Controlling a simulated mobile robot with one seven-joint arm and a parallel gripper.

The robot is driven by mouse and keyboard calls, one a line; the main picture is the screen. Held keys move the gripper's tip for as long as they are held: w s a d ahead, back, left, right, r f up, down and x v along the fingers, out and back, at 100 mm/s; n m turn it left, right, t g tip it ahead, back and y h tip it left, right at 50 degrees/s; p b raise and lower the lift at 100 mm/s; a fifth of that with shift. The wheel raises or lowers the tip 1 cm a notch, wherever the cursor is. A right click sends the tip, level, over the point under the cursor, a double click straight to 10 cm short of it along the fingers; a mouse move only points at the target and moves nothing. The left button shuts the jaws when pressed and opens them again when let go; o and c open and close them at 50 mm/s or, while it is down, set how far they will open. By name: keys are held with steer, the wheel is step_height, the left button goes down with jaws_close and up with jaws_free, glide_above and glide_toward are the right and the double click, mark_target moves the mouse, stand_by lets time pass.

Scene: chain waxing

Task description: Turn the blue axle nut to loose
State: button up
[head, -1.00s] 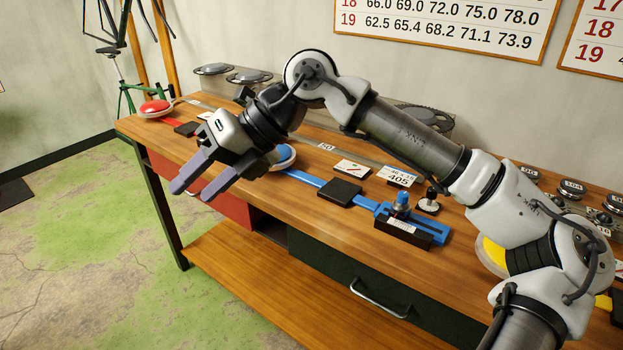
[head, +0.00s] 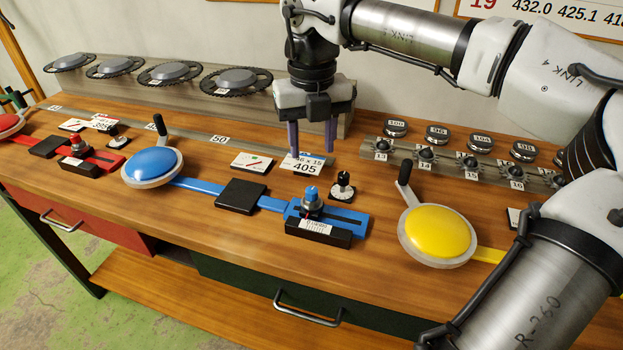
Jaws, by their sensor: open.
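The blue axle nut (head: 311,194) stands upright on the blue slotted fixture (head: 349,214), behind a black block with a white label (head: 316,227). The fixture joins a blue bar that runs left to a round blue pad (head: 152,165) with a black handle. My gripper (head: 313,150) points down with its two purple fingers apart and nothing between them. It is behind the nut in the picture, above the white card reading 405 (head: 306,166), and apart from the nut. The label's small marks are too small to read.
A small black-and-white knob (head: 342,186) stands just right of the nut. A black pad (head: 240,194) lies on the blue bar. A yellow round pad (head: 438,232) is to the right, red parts (head: 77,146) to the left. Chainrings (head: 237,79) line the back.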

mark_target(312, 190)
step_height(312, 190, down, 10)
steer(key=shift+f+p, duration=0.1)
steer(key=shift+p, duration=0.5)
jaws_close()
